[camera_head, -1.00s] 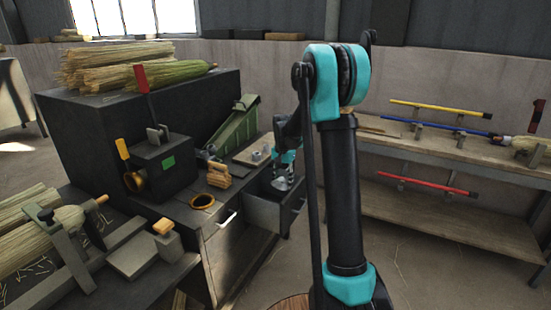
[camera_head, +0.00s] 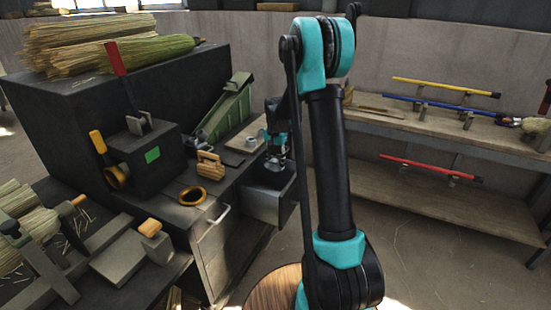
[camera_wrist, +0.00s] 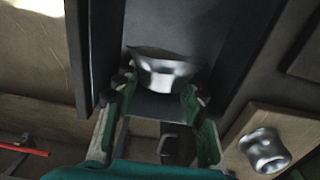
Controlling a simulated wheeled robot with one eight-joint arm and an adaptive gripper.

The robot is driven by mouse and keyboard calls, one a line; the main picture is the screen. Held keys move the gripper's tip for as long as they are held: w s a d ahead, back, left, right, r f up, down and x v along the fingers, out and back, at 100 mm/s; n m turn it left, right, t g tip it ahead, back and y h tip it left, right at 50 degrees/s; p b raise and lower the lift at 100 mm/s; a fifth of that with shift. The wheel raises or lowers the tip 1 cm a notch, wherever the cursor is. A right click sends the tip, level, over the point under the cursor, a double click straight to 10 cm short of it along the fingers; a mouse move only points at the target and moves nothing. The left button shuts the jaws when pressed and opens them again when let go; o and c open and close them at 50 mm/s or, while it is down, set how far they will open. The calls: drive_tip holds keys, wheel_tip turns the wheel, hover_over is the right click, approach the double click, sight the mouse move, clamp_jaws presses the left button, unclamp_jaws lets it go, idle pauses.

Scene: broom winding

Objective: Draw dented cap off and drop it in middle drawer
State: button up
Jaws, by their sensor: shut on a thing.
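My gripper (camera_wrist: 162,92) is shut on a silver metal cap (camera_wrist: 162,74); the cap's rim looks uneven and a little blurred in the wrist view. In the head view my gripper (camera_head: 276,163) hangs over an open grey drawer (camera_head: 268,207) at the workbench front, largely hiding the cap. The drawer's dark inside (camera_wrist: 165,30) lies below the cap in the wrist view. I cannot tell from these frames how high the cap is above the drawer floor.
Another silver metal piece (camera_wrist: 265,150) sits on a wooden board (camera_head: 240,143) beside the drawer. A closed drawer with a pale handle (camera_head: 216,216) is nearer. A brown ring (camera_head: 192,196) and a wooden block (camera_head: 208,168) lie on the bench. A rack with coloured poles (camera_head: 445,87) stands right.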

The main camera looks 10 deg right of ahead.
sight(276, 159)
drive_tip(key=shift+f, duration=7.4)
drive_tip(key=o, duration=1.8)
drive_tip(key=shift+o, duration=0.2)
drive_tip(key=shift+r, duration=0.15)
drive_tip(key=shift+r, duration=2.85)
drive_tip(key=shift+r, duration=6)
drive_tip(key=shift+s, duration=0.1)
